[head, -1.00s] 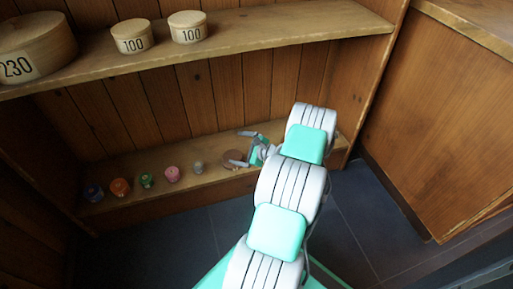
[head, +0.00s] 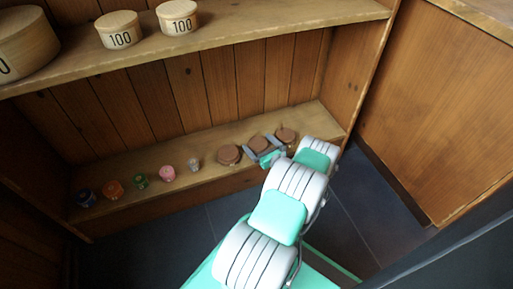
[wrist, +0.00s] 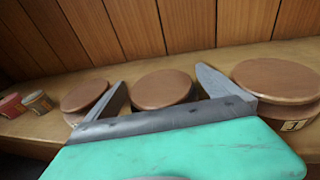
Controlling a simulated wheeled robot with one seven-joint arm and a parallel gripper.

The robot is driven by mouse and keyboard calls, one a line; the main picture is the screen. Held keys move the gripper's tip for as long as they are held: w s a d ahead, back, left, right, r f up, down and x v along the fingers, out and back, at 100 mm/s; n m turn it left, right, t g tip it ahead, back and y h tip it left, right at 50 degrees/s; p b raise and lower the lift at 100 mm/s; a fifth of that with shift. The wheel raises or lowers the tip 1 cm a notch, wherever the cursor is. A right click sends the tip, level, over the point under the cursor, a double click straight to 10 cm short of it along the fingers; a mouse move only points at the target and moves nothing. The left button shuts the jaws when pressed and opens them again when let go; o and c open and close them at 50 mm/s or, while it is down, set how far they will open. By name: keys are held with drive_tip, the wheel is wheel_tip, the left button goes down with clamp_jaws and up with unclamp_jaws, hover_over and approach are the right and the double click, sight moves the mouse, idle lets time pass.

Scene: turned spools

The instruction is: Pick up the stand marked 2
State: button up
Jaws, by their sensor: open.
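Three stands with round brown tops are on the lower shelf: a left one (head: 229,154), a middle one (head: 259,142) and a right one (head: 286,134). In the wrist view, the left stand (wrist: 84,95) and right stand (wrist: 278,80) flank the middle stand (wrist: 163,88). The right one has a small pale label whose number I cannot read surely. No number shows on the middle one; its lower part is hidden by my gripper. My gripper (head: 266,150) is open, its fingers (wrist: 165,92) on either side of the middle stand. I cannot tell whether they touch it.
Several small coloured spools, among them a pink one (head: 167,173) and an orange one (head: 113,189), stand left on the lower shelf (head: 210,177). The upper shelf (head: 215,45) holds round boxes marked 100 (head: 119,30). A wooden panel (head: 430,120) stands at right.

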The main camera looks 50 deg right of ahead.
sight(254, 138)
drive_tip(key=b+x, duration=0.1)
drive_tip(key=x, duration=0.2)
drive_tip(key=shift+w+f, duration=0.1)
drive_tip(key=shift+w, duration=0.15)
drive_tip(key=c, duration=1.5)
